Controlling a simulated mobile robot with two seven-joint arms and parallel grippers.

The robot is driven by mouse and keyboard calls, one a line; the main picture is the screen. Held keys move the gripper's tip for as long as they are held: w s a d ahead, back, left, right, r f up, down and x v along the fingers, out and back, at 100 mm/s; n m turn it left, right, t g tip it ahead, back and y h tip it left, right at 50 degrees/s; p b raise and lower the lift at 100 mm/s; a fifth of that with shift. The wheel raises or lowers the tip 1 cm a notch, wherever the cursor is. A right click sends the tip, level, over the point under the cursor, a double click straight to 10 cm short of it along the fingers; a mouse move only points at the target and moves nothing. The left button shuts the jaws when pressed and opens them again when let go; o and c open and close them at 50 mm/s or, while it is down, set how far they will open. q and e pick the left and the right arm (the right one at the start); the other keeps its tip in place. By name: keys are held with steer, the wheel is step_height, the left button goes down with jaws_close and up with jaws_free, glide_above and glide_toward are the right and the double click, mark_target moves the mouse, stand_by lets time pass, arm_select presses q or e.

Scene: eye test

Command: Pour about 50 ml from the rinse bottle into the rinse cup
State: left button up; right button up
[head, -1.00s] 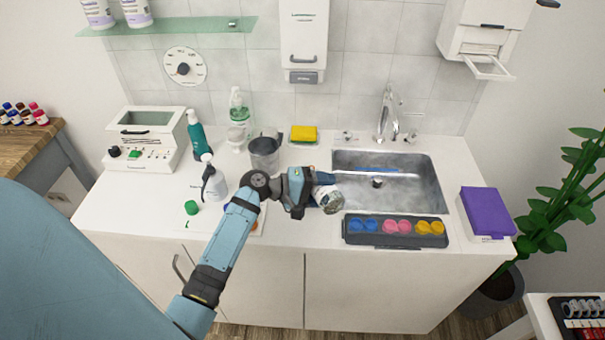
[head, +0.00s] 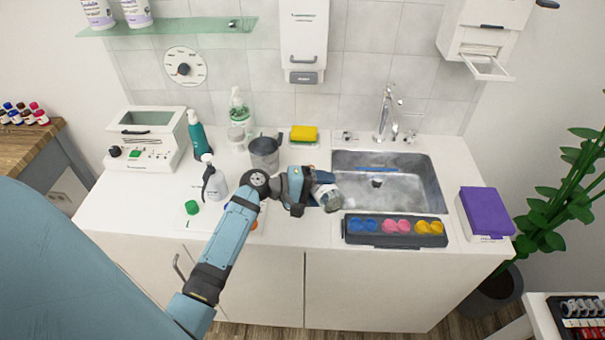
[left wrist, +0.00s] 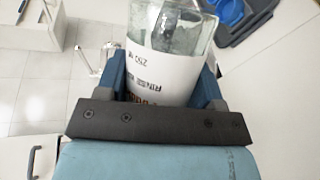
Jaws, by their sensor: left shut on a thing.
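My left gripper (head: 318,187) is shut on the rinse bottle (head: 328,198), near the left front edge of the sink. The bottle is clear with a white label and lies strongly tilted, its far end toward the lower right. In the left wrist view the bottle (left wrist: 168,75) sits between both fingers; its label shows "RIN" and "250" upside down. The gripper hides part of it, and I cannot see a stream. My right gripper is not in view.
A sink (head: 425,195) with a blue strip (head: 378,168) inside lies right of the gripper. A grey jug (head: 265,152) stands behind it, a spray bottle (head: 214,184) to the left. A dark tray (head: 390,240) of coloured pots stands in front of the sink.

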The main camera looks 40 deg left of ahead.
arm_select(q)
steer(key=shift+r, duration=0.1)
stand_by(0.3)
steer(key=f+m+b, duration=0.1)
steer(key=f+b, duration=0.1)
steer(key=b, duration=0.1)
steer(key=f+m+y+b, duration=0.1)
steer(key=b, duration=0.2)
steer(key=shift+s+d+f, duration=0.15)
steer(key=shift+d+f, duration=0.05)
steer(key=shift+f, duration=0.15)
steer(key=shift+d+r+m+y, duration=0.1)
steer(key=shift+r+m+y, duration=0.05)
steer(key=shift+m+y, duration=0.15)
steer(key=shift+r, duration=0.1)
steer(key=shift+s+f+b, duration=0.15)
steer(key=shift+f+b, duration=0.2)
steer(key=shift+b, duration=0.15)
steer(key=shift+d+r+m, duration=0.1)
steer(key=shift+m, duration=0.2)
